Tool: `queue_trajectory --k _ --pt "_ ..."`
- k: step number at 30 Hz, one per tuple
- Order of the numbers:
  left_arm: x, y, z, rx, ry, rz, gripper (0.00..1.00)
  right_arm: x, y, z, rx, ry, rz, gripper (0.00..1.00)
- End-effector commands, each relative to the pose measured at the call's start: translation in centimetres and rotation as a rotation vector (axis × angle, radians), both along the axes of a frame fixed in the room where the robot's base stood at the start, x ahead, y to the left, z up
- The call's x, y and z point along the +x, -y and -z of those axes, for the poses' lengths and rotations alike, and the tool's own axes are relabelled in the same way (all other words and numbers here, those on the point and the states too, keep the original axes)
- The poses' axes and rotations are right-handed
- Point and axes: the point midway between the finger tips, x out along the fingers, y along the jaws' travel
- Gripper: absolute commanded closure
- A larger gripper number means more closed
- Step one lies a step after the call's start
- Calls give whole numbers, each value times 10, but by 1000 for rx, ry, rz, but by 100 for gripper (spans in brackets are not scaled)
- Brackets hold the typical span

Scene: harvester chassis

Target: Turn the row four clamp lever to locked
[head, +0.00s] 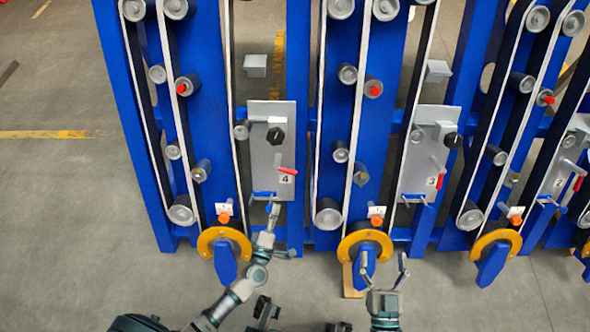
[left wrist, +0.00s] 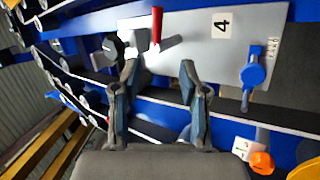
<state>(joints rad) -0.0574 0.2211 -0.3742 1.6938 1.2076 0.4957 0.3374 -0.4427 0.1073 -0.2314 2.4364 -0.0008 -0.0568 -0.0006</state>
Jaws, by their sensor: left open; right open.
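The row four plate (head: 258,165) is a grey upright panel labelled 4. A red-handled lever (head: 287,171) on it points right and slightly down from its grey pivot, just above the label. In the left wrist view the red handle (left wrist: 156,25) lies beyond the fingertips, between their lines. My left gripper (head: 281,231) is open and empty, below the plate's lower end. Its two spread fingers (left wrist: 160,67) show in the left wrist view, apart from the lever. My right gripper (head: 384,262) is open and empty, in front of the yellow ring under the neighbouring row.
The plate also carries a black knob (head: 276,136) and a blue handle (left wrist: 254,70). A plate labelled 3 (head: 417,165) with a similar red lever stands to the right. Blue frames, belts and rollers flank the plates. Yellow rings (head: 206,243) with blue handles sit low in front.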

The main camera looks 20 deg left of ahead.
Motion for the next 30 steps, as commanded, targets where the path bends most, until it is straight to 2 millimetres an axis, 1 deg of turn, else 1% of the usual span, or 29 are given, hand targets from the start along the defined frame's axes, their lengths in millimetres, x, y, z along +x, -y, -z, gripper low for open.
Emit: queue_trajectory --k 5,12,18,21,24,27,30 --pt "32 -1 -4 -2 5 -1 57 -1 0 -8 17 56 0 15" --pt "90 -3 -3 1 3 -1 57 -6 -1 -25 61 193 0 15" --pt "133 -5 -4 2 1 0 57 -16 0 -42 107 336 2 15" --pt "148 -5 -4 3 1 1 57 -22 1 -49 128 399 4 15" --pt "159 -6 -5 2 0 1 57 -27 2 -55 144 448 5 15" --pt "165 -6 -7 2 2 0 57 -30 3 -59 152 475 5 15" --pt "167 -6 -7 3 2 0 57 -31 3 -61 155 485 6 15"
